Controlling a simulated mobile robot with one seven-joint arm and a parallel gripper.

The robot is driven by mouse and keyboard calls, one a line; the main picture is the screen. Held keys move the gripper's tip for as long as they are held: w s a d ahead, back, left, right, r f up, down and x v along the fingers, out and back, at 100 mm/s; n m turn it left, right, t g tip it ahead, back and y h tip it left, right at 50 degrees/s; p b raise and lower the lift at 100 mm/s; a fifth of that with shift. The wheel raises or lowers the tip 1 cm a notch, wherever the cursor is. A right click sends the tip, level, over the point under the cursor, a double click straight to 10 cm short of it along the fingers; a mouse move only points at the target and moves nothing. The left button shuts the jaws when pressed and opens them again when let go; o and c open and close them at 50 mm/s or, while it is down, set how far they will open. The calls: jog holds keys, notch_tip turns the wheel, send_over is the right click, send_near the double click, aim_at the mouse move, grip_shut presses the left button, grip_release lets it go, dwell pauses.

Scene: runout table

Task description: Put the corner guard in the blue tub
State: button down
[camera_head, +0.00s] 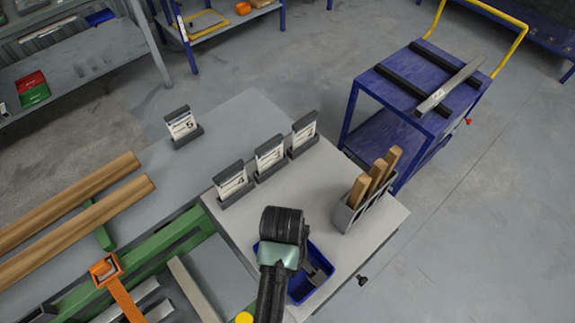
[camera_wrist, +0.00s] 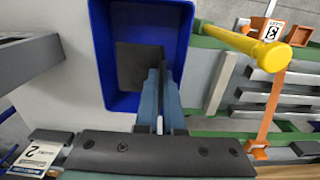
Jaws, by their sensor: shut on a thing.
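The blue tub (camera_head: 300,290) stands on the light tabletop, partly hidden behind my wrist in the head view. In the wrist view the blue tub (camera_wrist: 107,92) opens below my fingers. My gripper (camera_wrist: 158,75) is shut on a dark grey flat-faced piece, which looks like the corner guard (camera_wrist: 135,62). The piece shows within the tub's outline. I cannot tell whether it touches the tub floor. In the head view my gripper (camera_head: 311,272) is over the tub, and its fingertips are hard to make out.
A grey holder (camera_head: 345,217) with wooden handles stands right of the tub.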

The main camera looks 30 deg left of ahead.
jog(key=shift+s+f, duration=0.2)
jog(key=shift+f, duration=0.4)
jog(key=shift+w+f, duration=0.15)
jog(key=shift+f, duration=2.25)
jog(key=shift+f, duration=0.1)
jog(key=c, duration=1.5)
grip_release()
jog(key=shift+o, duration=0.9)
notch_tip(320, 180, up, 12)
jog(key=shift+r, duration=0.15)
